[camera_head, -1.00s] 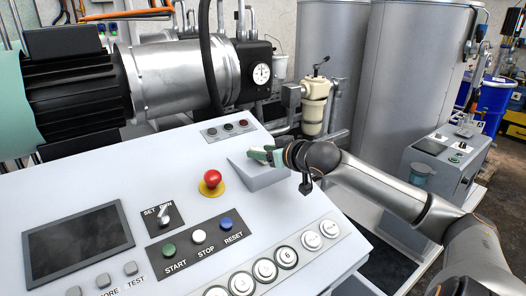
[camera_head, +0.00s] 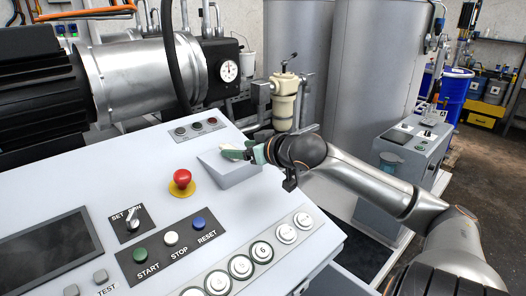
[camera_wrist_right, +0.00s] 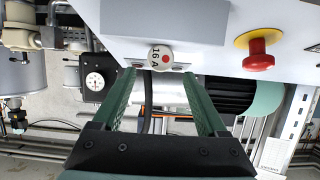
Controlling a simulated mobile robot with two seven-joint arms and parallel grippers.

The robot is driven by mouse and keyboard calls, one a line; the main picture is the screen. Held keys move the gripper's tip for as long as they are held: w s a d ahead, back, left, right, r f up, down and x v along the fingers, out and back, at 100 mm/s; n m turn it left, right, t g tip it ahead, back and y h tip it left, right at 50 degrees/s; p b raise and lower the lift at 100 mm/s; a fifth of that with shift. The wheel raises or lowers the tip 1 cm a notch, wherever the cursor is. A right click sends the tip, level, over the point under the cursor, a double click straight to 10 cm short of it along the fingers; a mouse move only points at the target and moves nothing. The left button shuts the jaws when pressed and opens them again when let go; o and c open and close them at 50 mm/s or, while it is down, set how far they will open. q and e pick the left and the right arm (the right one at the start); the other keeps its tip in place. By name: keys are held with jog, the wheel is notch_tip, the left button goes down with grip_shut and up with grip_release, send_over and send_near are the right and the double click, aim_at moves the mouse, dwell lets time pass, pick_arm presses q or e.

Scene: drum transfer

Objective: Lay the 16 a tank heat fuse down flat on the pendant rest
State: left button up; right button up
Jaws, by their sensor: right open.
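The 16 A fuse (camera_wrist_right: 160,57) shows in the right wrist view as a small round white end with "16 A" and a red dot. My right gripper (camera_wrist_right: 159,74) has green fingers spread apart. The fuse shows in the gap near the fingertips, with clear space on both sides. I cannot tell whether it stands or lies. A raised grey block (camera_head: 224,171) on the console, probably the pendant rest, is close under the right gripper (camera_head: 232,151) in the head view; it also shows in the right wrist view (camera_wrist_right: 185,20). My left gripper is not in view.
The console carries a red emergency stop (camera_head: 182,178), several push buttons, a dark screen (camera_head: 45,250) and a small lamp panel (camera_head: 196,129). A motor (camera_head: 40,100) and gauge (camera_head: 228,71) stand behind. Large grey tanks (camera_head: 375,80) rise at the back.

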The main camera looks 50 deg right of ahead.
jog(key=v, duration=0.8)
jog(key=shift+s, duration=0.25)
jog(key=shift+r, duration=0.1)
dwell(0.3)
